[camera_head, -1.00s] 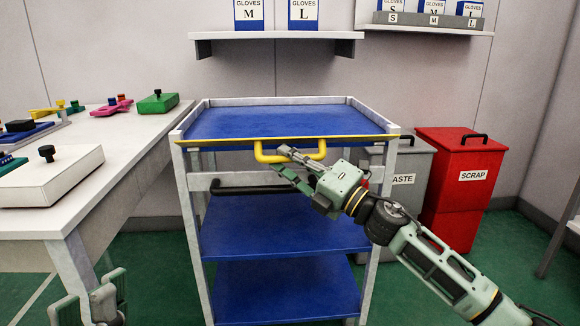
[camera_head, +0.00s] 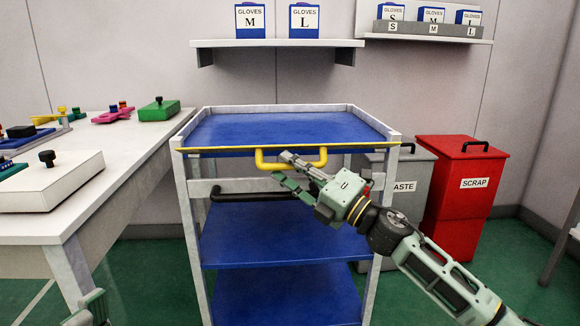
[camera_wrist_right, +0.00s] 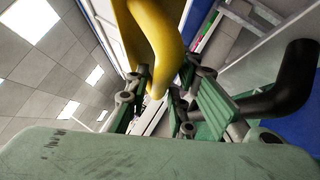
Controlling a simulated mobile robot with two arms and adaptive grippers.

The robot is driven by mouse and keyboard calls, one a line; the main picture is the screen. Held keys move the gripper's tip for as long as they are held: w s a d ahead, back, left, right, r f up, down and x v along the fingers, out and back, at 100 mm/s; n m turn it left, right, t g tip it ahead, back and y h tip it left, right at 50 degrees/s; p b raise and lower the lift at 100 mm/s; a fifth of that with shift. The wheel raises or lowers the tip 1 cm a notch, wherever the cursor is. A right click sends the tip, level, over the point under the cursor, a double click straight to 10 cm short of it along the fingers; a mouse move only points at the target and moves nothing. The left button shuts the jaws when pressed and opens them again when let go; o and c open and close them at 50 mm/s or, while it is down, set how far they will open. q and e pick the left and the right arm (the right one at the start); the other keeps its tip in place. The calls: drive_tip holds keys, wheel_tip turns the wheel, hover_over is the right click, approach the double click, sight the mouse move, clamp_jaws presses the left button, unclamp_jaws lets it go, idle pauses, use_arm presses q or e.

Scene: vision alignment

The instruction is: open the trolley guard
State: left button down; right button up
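The trolley (camera_head: 187,220) stands in front of me, with blue shelves and a pale frame. Its guard is a yellow-edged bar (camera_head: 215,149) across the front of the top tray, with a yellow handle (camera_head: 265,165) on it. The guard is upright along the tray's front edge. My right gripper (camera_head: 280,166) is at the handle, one finger above its bar and one below. In the right wrist view the yellow handle (camera_wrist_right: 158,45) lies between the parted fingers; firm contact cannot be made out. My left gripper (camera_head: 92,310) is partly cut off at the lower left.
A white workbench (camera_head: 125,165) with fixtures stands at the left, close to the trolley. A dark trolley bar (camera_head: 240,189) runs below the handle. A grey waste bin (camera_head: 412,190) and red scrap bin (camera_head: 458,200) stand at the right.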

drive_tip(key=v, duration=1.1)
drive_tip(key=shift+s+d, duration=0.2)
drive_tip(key=shift+f, duration=0.1)
